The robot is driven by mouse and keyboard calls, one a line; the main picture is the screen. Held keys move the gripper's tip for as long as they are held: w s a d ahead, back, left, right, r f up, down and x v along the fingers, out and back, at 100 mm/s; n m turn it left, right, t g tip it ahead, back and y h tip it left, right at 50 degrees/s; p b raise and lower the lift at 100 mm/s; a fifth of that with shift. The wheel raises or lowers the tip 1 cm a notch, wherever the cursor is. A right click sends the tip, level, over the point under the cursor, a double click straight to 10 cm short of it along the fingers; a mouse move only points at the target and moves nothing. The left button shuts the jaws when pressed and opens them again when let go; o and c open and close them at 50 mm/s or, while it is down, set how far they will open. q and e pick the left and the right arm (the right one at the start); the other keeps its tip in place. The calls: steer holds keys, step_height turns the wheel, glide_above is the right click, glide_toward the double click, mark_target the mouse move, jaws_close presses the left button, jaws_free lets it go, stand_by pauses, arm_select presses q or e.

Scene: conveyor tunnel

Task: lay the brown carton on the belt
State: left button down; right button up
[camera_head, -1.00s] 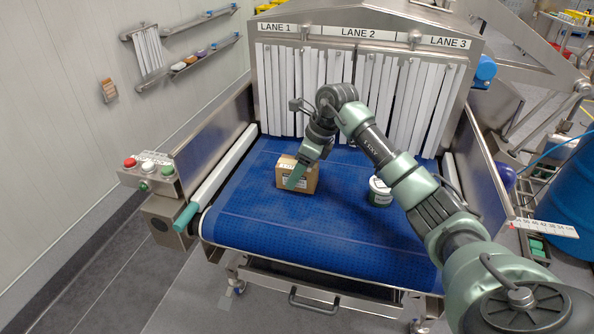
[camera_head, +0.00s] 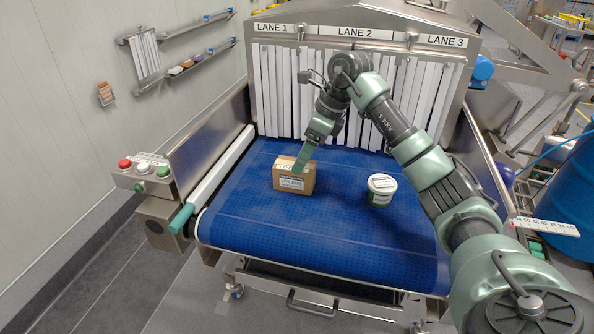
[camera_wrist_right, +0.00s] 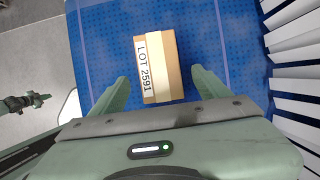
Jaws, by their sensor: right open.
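The brown carton (camera_head: 293,180) stands on the blue belt (camera_head: 300,226), left of its middle, with a white label on its front face. My right gripper (camera_head: 301,166) is at the carton's upper right edge in the head view, with its fingers open. In the right wrist view, the carton's top (camera_wrist_right: 158,66) with the print "LOT 2591" lies ahead of and between the two spread fingertips (camera_wrist_right: 160,78), with a gap to each side. My left gripper does not show in the head view.
A white and green tub (camera_head: 381,190) stands on the belt to the right of the carton. White strip curtains (camera_head: 285,90) hang under the lane signs behind. A button box (camera_head: 143,175) is at the left. The front of the belt is clear.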

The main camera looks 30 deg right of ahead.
steer(key=v, duration=0.5)
